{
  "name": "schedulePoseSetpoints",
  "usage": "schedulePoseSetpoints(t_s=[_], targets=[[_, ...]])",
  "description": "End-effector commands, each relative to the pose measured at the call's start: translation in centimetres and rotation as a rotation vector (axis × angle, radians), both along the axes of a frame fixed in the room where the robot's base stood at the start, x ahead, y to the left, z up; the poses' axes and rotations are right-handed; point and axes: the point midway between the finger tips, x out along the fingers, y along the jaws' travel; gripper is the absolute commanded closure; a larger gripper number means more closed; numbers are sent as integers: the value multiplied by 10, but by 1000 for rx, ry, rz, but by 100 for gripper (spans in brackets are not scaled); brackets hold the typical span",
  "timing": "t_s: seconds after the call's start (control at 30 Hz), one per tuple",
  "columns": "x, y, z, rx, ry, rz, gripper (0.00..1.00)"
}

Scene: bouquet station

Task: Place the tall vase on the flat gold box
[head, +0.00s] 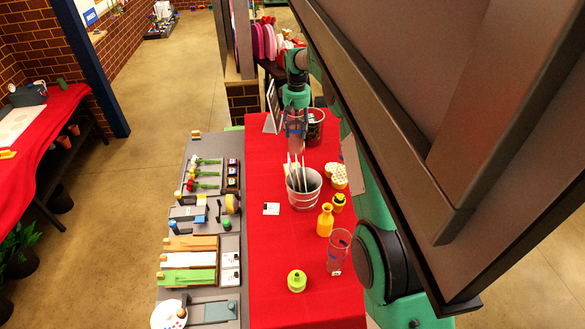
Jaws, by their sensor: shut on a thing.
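My gripper (296,108) hangs below my green wrist near the back of the red table. It appears shut on a tall clear vase (295,135), which looks upright; the fingers are small and hard to make out. I cannot tell whether the vase's base touches the table. I cannot make out the flat gold box; my arm covers part of the table's right side.
In front are a yellow bottle (325,221), another clear glass vessel (338,254) and a lime-green pot (297,281). A dark container (314,127) stands right beside the vase. The red cloth (267,240) is bare at front left.

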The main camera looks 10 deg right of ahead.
Motion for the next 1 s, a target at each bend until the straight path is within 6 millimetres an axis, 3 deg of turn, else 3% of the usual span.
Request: schedulePoseSetpoints(t_s=[0.47, 1.0], targets=[[19, 28, -32, -1, 0, 75, 100], [20, 35, -38, -2, 0, 92, 100]])
